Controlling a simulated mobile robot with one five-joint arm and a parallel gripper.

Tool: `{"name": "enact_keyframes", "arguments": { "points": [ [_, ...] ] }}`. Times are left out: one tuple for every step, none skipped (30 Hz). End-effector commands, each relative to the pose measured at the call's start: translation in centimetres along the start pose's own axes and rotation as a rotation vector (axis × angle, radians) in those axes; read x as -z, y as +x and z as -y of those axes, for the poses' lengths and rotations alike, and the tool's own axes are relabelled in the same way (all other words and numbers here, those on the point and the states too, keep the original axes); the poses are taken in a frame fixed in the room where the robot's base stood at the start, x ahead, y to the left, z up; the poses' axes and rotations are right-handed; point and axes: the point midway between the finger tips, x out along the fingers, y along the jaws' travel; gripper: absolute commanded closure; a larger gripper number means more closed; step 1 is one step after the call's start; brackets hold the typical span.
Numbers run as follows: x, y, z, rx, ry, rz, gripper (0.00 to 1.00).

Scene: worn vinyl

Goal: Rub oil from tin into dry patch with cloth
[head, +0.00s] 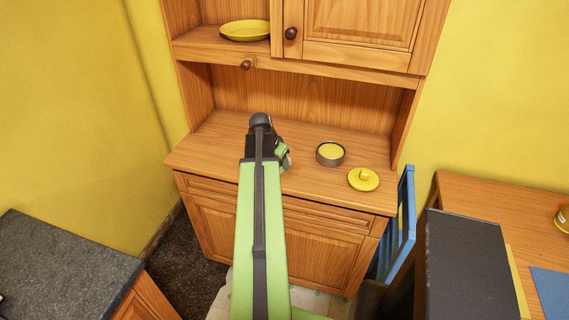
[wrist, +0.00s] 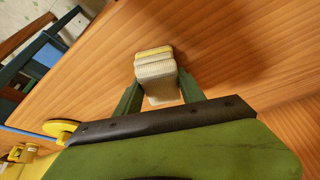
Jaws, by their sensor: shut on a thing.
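My gripper (head: 283,155) is over the left part of the hutch counter (head: 220,145). In the wrist view its green fingers (wrist: 160,86) are shut on a folded, ribbed off-white cloth (wrist: 158,82), with a yellow band along its far edge. I cannot tell whether the cloth touches the wood. The open round tin (head: 330,154), dark-sided with yellow contents, stands on the counter to the right of my gripper. Its yellow lid (head: 363,179) with a knob lies in front and to the right of the tin. I cannot make out a dry patch; my arm hides part of the counter.
A yellow plate (head: 245,30) sits on the shelf above, and the upper cabinet (head: 350,35) overhangs the counter. A blue chair (head: 405,225) stands at the counter's right end. A wooden table (head: 490,205) is at right, a dark-topped unit (head: 60,265) at left.

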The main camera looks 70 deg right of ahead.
Motion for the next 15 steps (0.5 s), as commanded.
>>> {"name": "enact_keyframes", "arguments": {
  "points": [
    [-0.1,0.0,0.6,0.001,-0.001,0.000,1.00],
    [-0.2,-0.1,0.8,0.001,-0.001,0.000,1.00],
    [-0.4,-0.1,1.2,0.001,-0.001,0.000,1.00],
    [-0.4,-0.2,1.4,0.001,-0.001,0.000,1.00],
    [-0.5,-0.2,1.6,0.000,-0.001,0.000,1.00],
    [-0.6,-0.2,1.7,0.000,-0.001,0.000,1.00],
    [-0.6,-0.2,1.8,0.000,0.000,0.000,1.00],
    [-0.6,-0.2,1.8,0.000,0.000,0.000,1.00],
    [-0.6,-0.2,1.8,0.000,0.000,0.001,1.00],
    [-0.6,-0.2,1.8,0.000,0.000,0.001,1.00],
    [-0.6,-0.2,1.8,0.000,0.000,0.000,1.00],
    [-0.6,-0.2,1.8,0.000,0.000,0.000,1.00],
    [-0.6,-0.2,1.7,0.000,0.000,0.000,1.00],
    [-0.6,-0.2,1.8,0.000,0.000,0.000,1.00],
    [-0.6,-0.2,1.8,0.000,0.000,0.000,1.00]
  ]
}}
